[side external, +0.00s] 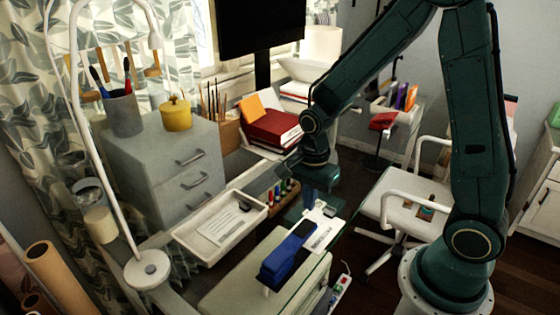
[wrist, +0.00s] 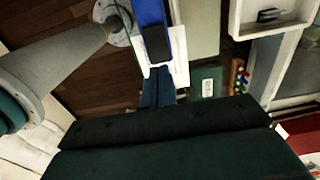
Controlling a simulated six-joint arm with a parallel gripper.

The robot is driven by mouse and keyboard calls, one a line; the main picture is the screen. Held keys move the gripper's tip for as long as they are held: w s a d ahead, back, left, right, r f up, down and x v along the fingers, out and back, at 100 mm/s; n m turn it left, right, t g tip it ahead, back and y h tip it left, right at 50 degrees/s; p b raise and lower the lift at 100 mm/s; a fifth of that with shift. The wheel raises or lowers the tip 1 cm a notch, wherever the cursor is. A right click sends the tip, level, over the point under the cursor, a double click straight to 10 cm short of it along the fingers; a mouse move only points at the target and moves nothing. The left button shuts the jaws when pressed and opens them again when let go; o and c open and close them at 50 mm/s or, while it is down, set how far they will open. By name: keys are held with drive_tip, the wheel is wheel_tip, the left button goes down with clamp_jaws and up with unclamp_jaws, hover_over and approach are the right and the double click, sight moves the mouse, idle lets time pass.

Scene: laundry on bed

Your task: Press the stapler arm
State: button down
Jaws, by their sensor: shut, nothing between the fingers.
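The blue stapler (side external: 284,258) lies on the pale desk mat with its black-topped end toward my gripper. In the wrist view the stapler (wrist: 150,14) shows at the top centre, partly cut off by the frame edge. My gripper (side external: 313,207) points down just beyond the stapler's black end, over a white card. In the wrist view my gripper's fingers (wrist: 158,72) are together, empty, and lined up with the black end. I cannot tell whether the fingertips touch the stapler or card.
A white tray (side external: 219,228) with a paper stands left of the stapler. A rack of coloured markers (side external: 284,191) is close to my gripper on its left. A grey drawer unit (side external: 165,165) and red books (side external: 272,129) stand farther back. A white chair (side external: 407,205) is at the right.

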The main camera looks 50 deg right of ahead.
wheel_tip(320, 180, up, 7)
drive_tip(key=shift+d+f, duration=0.15)
drive_tip(key=shift+d, duration=0.3)
idle(0.6)
drive_tip(key=s+a+r+n+t, duration=0.2)
drive_tip(key=s+r+n+t, duration=0.3)
drive_tip(key=s+r+n, duration=0.8)
drive_tip(key=s+n, duration=0.1)
drive_tip(key=n, duration=0.4)
drive_tip(key=shift+a+t, duration=0.25)
drive_tip(key=shift+t, duration=0.05)
